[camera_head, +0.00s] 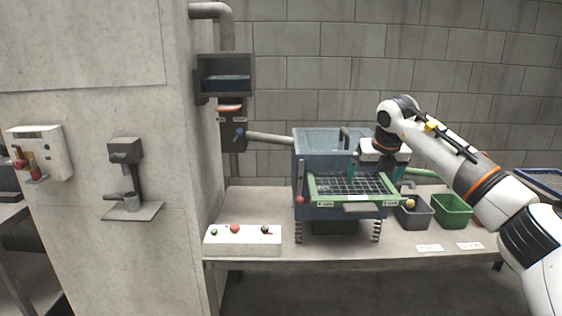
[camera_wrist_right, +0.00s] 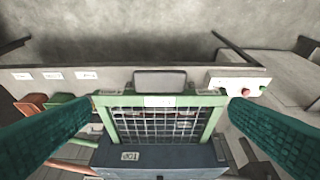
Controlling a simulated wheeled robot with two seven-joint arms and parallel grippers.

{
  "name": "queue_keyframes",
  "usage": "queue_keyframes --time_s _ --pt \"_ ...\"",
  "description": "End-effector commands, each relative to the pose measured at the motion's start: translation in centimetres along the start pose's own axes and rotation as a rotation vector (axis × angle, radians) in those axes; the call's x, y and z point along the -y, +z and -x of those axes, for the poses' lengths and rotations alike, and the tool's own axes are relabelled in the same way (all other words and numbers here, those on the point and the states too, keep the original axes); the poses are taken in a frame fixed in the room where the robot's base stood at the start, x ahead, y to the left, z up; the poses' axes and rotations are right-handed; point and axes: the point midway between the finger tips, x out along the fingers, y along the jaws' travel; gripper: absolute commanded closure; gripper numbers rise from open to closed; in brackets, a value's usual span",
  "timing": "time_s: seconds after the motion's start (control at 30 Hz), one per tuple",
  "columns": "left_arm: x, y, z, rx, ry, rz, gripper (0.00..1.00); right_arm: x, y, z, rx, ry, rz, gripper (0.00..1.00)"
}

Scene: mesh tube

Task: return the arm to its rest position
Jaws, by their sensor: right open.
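My right arm (camera_head: 470,175) reaches in from the right edge of the head view, over the bench. Its gripper (camera_head: 375,172) points down above the mesh tray (camera_head: 350,204). The teal fingers stand wide apart with nothing between them. In the right wrist view the open gripper (camera_wrist_right: 162,103) has a finger at each side, with the green-framed mesh (camera_wrist_right: 160,123) below and between them. I cannot tell the exact gap between fingertips and mesh. My left gripper is not in view.
The mesh tray sits on a blue-grey machine (camera_head: 308,160) with springs. A grey bin (camera_head: 414,216) and green bin (camera_head: 452,210) stand to its right. A white button box (camera_head: 243,241) is at the bench's left. The concrete wall (camera_head: 110,250) stands left of the bench.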

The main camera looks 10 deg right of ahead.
Motion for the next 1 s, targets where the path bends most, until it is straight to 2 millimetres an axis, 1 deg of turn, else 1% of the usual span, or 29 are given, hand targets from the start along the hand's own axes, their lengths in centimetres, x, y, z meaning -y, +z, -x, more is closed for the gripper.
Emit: queue_keyframes --time_s 0.07,0.13,0.17,0.27,0.3,0.37,0.4,0.47,0.5,0.57,0.6,0.67,0.7,0.77,0.8,0.87,0.9,0.97,1.0 --pt "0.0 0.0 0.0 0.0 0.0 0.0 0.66 0.6 0.2 -0.7 0.007 -0.019 0.004 0.0" --pt "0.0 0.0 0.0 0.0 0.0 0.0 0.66 1.9 0.8 -2.1 0.026 -0.068 0.011 0.0" --pt "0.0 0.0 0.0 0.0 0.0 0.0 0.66 2.8 1.3 -3.1 0.037 -0.101 0.015 0.0" --pt "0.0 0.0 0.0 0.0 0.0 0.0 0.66 6.9 3.4 -7.2 0.088 -0.266 0.012 0.0" --pt "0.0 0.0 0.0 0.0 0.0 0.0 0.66 9.0 4.6 -9.2 0.113 -0.352 -0.001 0.0" --pt "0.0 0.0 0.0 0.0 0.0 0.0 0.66 12.2 6.6 -12.0 0.151 -0.492 -0.042 0.0" --pt "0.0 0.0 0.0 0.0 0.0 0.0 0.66 14.2 8.1 -13.8 0.175 -0.587 -0.082 0.0" --pt "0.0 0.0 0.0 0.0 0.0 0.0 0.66 17.1 10.5 -16.7 0.212 -0.73 -0.173 0.0" --pt "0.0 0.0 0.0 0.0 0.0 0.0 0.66 18.9 12.2 -18.6 0.236 -0.826 -0.259 0.0" --pt "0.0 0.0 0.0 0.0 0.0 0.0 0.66 20.8 14.8 -21.4 0.264 -0.947 -0.412 0.0" --pt "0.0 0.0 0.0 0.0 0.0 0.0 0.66 21.5 16.4 -23.3 0.277 -1.012 -0.531 0.0" --pt "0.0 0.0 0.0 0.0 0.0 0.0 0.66 22.0 19.2 -26.5 0.292 -1.079 -0.732 0.0" --pt "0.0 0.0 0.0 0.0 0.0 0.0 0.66 21.8 21.2 -28.8 0.297 -1.103 -0.877 0.0" --pt "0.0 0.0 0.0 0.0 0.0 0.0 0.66 21.0 24.3 -32.0 0.296 -1.105 -1.085 0.0" --pt "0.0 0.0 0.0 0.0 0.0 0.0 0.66 20.2 26.4 -34.0 0.292 -1.089 -1.211 0.0" --pt "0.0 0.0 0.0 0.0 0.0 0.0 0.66 18.8 29.7 -36.7 0.286 -1.048 -1.383 0.0" --pt "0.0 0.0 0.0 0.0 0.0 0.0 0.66 17.9 32.1 -38.5 0.28 -1.009 -1.489 0.0" --pt "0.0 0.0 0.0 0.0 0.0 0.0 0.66 16.3 35.8 -40.7 0.271 -0.941 -1.636 0.0" --pt "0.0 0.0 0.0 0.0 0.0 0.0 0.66 15.3 38.3 -42.0 0.265 -0.89 -1.726 0.0"
